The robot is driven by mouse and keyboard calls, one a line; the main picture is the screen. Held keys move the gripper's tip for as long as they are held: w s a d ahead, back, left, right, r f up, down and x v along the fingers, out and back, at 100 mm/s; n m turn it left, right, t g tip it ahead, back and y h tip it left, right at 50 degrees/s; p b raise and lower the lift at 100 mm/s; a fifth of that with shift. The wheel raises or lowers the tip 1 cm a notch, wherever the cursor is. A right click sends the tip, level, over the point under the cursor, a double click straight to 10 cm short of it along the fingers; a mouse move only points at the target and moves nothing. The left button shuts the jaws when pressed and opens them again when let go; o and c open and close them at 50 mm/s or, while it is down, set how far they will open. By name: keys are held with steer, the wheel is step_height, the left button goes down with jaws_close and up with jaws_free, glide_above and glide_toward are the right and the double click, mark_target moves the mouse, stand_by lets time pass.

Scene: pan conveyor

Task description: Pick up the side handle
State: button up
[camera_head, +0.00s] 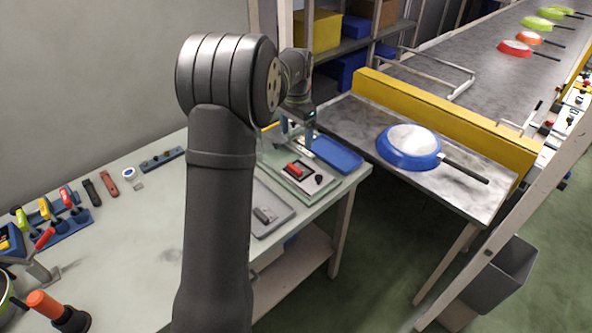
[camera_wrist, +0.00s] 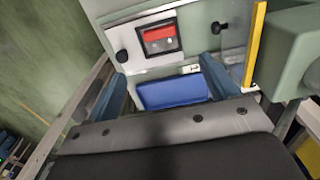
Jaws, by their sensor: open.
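My gripper (camera_head: 298,126) is over the far right end of the pale green workbench. In the wrist view its two blue fingers (camera_wrist: 168,84) stand wide apart with nothing held. A flat blue tray (camera_wrist: 172,92) shows between and below them; it is also in the head view (camera_head: 337,155). A small dark handle-like piece (camera_head: 264,215) lies on a grey plate (camera_head: 272,222) nearer on the bench, apart from my gripper. I cannot tell for certain whether it is the side handle. A blue pan (camera_head: 409,163) with a long black handle (camera_head: 465,172) rests on the table to the right.
A press-like fixture with a red switch (camera_head: 295,170) stands beside the blue tray. Tools and coloured handles line the bench's left side. A yellow barrier (camera_head: 440,120) separates the pan's table from the conveyor (camera_head: 480,55), which carries several pans. A grey bin (camera_head: 500,270) stands on the floor.

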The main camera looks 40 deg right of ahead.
mark_target(296, 167)
step_height(296, 167, down, 12)
steer(key=shift+r, duration=0.15)
steer(key=c, duration=1.1)
steer(key=shift+r, duration=0.1)
